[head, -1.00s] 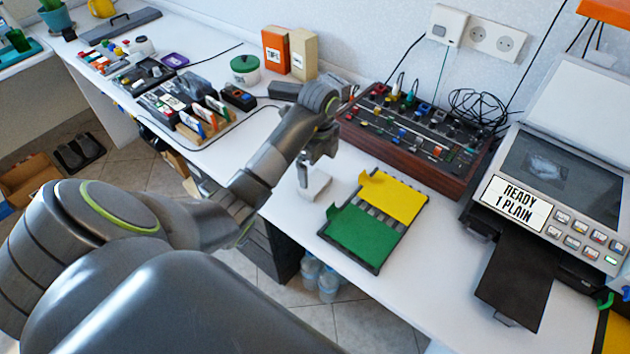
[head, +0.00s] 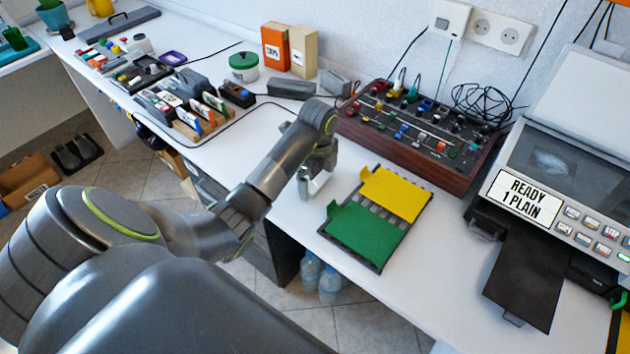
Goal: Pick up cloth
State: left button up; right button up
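I cannot pick out a cloth for certain. A small grey, soft-edged item (head: 335,83) lies near the wall, left of the mixer panel, and may be fabric; it is too small to tell. My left gripper (head: 315,184) is low over the white worktop, left of the green and yellow folder rack. My own wrist partly covers it, and its finger gap cannot be made out. My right gripper is not in view.
A rack with a green (head: 366,236) and a yellow folder (head: 394,194) lies right of the gripper. The mixer panel (head: 420,135) and printer (head: 560,180) stand beyond. A dark grey case (head: 291,88) and trays of small items (head: 190,105) are at left.

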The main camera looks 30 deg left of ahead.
aim_at(318, 180)
pick_arm(q)
jog(key=c, duration=0.7)
jog(key=shift+w+r, duration=0.1)
jog(key=shift+r, duration=0.35)
notch_tip(318, 180, up, 2)
jog(key=shift+r+p, duration=0.25)
jog(key=shift+p, duration=0.1)
notch_tip(318, 180, up, 7)
jog(key=p, duration=0.6)
jog(key=shift+f, duration=0.2)
